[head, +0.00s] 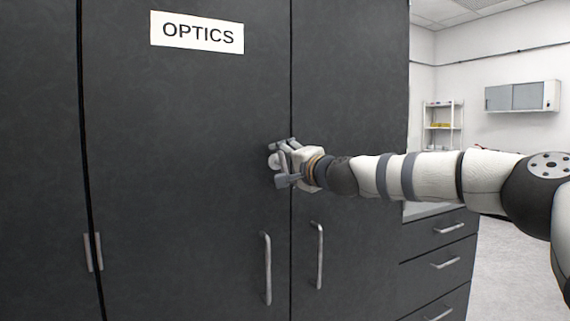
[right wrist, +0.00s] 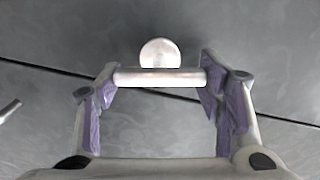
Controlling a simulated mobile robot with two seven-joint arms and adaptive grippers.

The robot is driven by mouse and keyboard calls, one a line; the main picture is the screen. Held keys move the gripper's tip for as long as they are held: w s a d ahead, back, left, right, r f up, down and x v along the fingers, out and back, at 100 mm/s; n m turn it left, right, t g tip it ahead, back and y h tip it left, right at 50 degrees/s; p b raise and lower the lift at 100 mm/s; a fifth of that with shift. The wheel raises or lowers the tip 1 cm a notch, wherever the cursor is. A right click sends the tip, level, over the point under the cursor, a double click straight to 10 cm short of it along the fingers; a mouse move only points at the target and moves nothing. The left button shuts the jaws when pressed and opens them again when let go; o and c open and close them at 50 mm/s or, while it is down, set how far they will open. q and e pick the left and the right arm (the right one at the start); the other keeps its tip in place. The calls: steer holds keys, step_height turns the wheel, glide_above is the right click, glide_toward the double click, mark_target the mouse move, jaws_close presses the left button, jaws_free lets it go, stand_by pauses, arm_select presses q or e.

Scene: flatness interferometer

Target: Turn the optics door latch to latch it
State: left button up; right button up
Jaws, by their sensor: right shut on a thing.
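The optics door latch (head: 273,160) is a pale metal piece on the dark cabinet front, close to the seam between two doors. In the right wrist view it shows as a round knob with a short bar (right wrist: 160,77) across it. My right gripper (head: 283,164) is at the latch, its fingers closed on the two ends of the bar; it also shows in the right wrist view (right wrist: 158,80). The fingers hide part of the latch in the head view. The optics door (head: 190,130) carries a white OPTICS sign (head: 197,32) and looks closed. My left gripper is out of view.
Long vertical handles (head: 267,268) and (head: 318,255) stand out from the doors below my gripper. Drawers with bar handles (head: 445,265) are at the right, under my forearm. A shelf rack (head: 442,125) and a wall cabinet (head: 522,97) are farther back. Open floor shows at right.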

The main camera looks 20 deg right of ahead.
steer(key=shift+f+m, duration=0.1)
steer(key=shift+m, duration=1)
steer(key=o, duration=1.1)
steer(key=shift+o, duration=0.2)
steer(key=s+d, duration=0.1)
steer(key=s, duration=1.1)
